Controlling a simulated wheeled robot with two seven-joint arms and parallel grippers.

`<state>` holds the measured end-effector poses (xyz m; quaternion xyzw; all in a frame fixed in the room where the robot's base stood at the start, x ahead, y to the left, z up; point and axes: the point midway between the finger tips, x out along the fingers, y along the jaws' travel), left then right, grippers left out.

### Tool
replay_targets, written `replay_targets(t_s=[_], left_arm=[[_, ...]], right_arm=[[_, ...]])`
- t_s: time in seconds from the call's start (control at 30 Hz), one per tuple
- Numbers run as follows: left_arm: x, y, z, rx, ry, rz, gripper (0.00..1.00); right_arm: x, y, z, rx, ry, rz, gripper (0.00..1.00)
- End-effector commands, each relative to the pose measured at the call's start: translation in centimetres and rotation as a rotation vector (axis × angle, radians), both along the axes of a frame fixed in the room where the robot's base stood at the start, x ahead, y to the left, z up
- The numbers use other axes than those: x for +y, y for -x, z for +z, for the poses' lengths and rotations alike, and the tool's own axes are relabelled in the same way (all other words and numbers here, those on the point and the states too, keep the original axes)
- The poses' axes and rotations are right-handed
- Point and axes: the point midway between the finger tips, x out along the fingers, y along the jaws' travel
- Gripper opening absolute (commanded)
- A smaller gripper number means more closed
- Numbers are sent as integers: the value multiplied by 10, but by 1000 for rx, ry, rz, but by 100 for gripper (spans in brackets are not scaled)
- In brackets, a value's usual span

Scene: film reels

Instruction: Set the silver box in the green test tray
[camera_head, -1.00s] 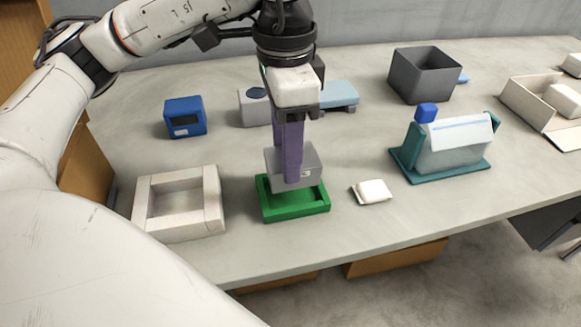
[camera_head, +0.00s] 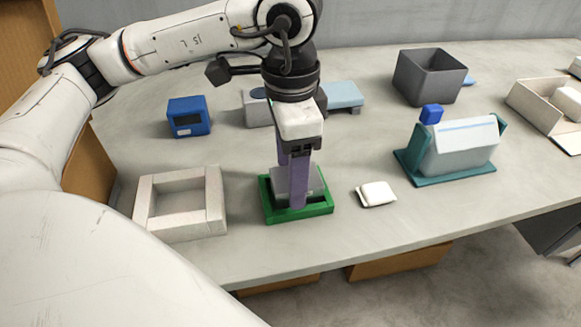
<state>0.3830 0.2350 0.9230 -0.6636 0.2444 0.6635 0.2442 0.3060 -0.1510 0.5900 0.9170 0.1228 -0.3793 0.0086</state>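The silver box (camera_head: 313,184) sits low within the green test tray (camera_head: 296,216), between the tray's walls. My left gripper (camera_head: 296,204) reaches down from above with its purple fingers at the box. One finger crosses the front of the box and the other is mostly hidden behind it. The fingers look to be on either side of the box, still around it. Whether the box's underside touches the tray floor is hidden. My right gripper is not in view.
A white open frame tray (camera_head: 215,207) stands left of the green tray. A small white packet (camera_head: 376,193) lies to its right, near a teal stand (camera_head: 449,177). A blue device (camera_head: 188,117), a grey bin (camera_head: 429,76) and a light-blue-topped object (camera_head: 343,94) stand farther back.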

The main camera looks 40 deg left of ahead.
Motion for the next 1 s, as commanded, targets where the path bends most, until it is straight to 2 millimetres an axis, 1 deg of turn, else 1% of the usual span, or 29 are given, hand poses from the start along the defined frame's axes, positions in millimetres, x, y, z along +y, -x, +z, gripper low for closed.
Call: replay_targets(t_s=[0.17, 0.27, 0.33, 0.47, 0.63, 0.7, 0.83, 1.0], left_arm=[[0, 0, 1, 0, 0, 0, 65], [0, 0, 6, 0, 0, 0, 65], [-1, -1, 12, -3, 1, 0, 65], [-1, -1, 38, -6, 2, 0, 65], [-1, -1, 76, -5, 2, -1, 65], [0, -1, 93, -6, 0, 1, 65], [0, -1, 113, -3, 0, 0, 65], [0, 0, 123, -1, 0, -1, 65]], right_arm=[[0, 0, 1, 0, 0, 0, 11], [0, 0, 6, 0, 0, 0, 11], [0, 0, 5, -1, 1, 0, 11], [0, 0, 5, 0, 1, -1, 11], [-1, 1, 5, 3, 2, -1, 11], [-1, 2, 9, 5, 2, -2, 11], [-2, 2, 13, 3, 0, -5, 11], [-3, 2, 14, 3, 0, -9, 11]])
